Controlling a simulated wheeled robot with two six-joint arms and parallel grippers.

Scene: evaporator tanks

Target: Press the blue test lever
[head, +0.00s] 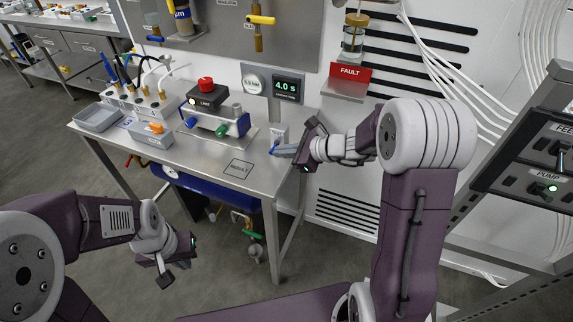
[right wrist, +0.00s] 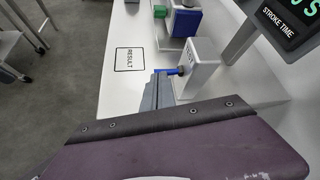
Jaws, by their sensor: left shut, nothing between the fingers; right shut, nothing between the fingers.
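The blue test lever (head: 281,151) sticks out near the right end of the steel bench (head: 208,170), low on a small pale post (head: 281,133). In the right wrist view the lever (right wrist: 168,71) reaches left from the post (right wrist: 199,69). My right gripper (head: 293,152) is shut and empty, close beside the lever. In the right wrist view its grey fingers (right wrist: 158,92) end right at the lever and overlap it; I cannot tell whether they touch. My left gripper (head: 163,268) is shut and empty, low in front of the bench.
A RESULT square (head: 239,169) on the bench is bare. A fixture with blue and green parts (head: 220,124) and a red button box (head: 205,93) stand left of the post. A display reading 4.0 s (head: 287,88) and a red FAULT sign (head: 350,72) are behind.

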